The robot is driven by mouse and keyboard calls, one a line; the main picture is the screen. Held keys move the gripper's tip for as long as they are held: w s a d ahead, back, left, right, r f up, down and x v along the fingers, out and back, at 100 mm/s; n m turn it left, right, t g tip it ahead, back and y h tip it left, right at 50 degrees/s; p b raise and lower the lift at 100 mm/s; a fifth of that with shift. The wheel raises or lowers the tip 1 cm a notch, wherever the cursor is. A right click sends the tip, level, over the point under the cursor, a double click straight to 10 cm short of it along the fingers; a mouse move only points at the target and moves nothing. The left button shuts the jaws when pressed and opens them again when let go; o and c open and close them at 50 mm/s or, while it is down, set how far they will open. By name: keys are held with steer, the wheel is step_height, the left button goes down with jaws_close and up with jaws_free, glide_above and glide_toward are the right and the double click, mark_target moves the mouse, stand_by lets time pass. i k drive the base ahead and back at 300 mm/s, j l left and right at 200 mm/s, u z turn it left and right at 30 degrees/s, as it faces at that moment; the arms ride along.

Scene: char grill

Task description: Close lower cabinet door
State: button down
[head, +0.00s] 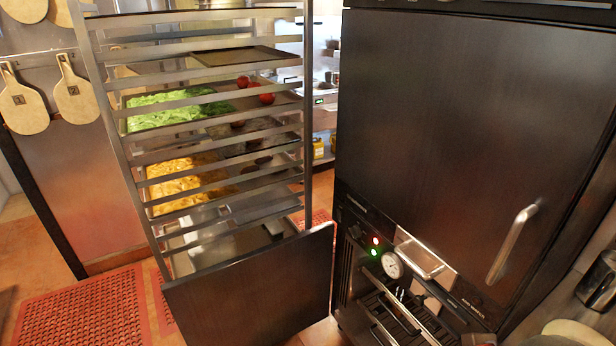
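The large dark cabinet oven (450,110) stands at the right. Its upper door is shut and has a long vertical metal handle (512,243). A dark flat panel, which looks like the lower cabinet door (250,292), stands swung out to the left of the oven, its right edge close to the oven's left front edge. I see no handle on the face toward me. The lower front of the oven shows dark slots and metal bars (385,318); its bottom is cut off by the picture edge. My gripper is not in view.
A tall metal rack (115,130) with trays of lettuce (165,108), tomatoes and yellow food stands behind the panel. A red perforated mat (85,312) lies on the floor at the left. A gauge (392,265) and metal handle (425,258) sit on the oven front.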

mark_target(266, 295)
steer(key=j+z, duration=0.1)
steer(key=z, duration=0.3)
steer(key=j+z, duration=0.15)
steer(key=z, duration=0.2)
steer(key=j+z, duration=0.15)
steer(key=j, duration=0.25)
steer(key=k+j+z, duration=0.2)
steer(key=j, duration=0.25)
steer(key=j+z, duration=0.15)
steer(key=j, duration=0.25)
steer(key=k+j+z, duration=0.15)
steer(key=j, duration=0.25)
steer(key=j+z, duration=0.15)
steer(key=j, duration=0.25)
steer(key=k+j+z, duration=0.2)
steer(key=j, duration=0.2)
steer(key=k+j, duration=0.2)
steer(key=j, duration=0.2)
steer(key=k+j, duration=0.15)
steer(key=j, duration=0.25)
steer(key=k+j, duration=0.2)
steer(key=j, duration=0.2)
steer(key=k+j, duration=0.2)
steer(key=j, duration=0.2)
steer(key=k+j, duration=0.15)
steer(key=j, duration=0.25)
steer(key=k+j, duration=0.2)
steer(key=j, duration=0.25)
steer(key=z, duration=0.05)
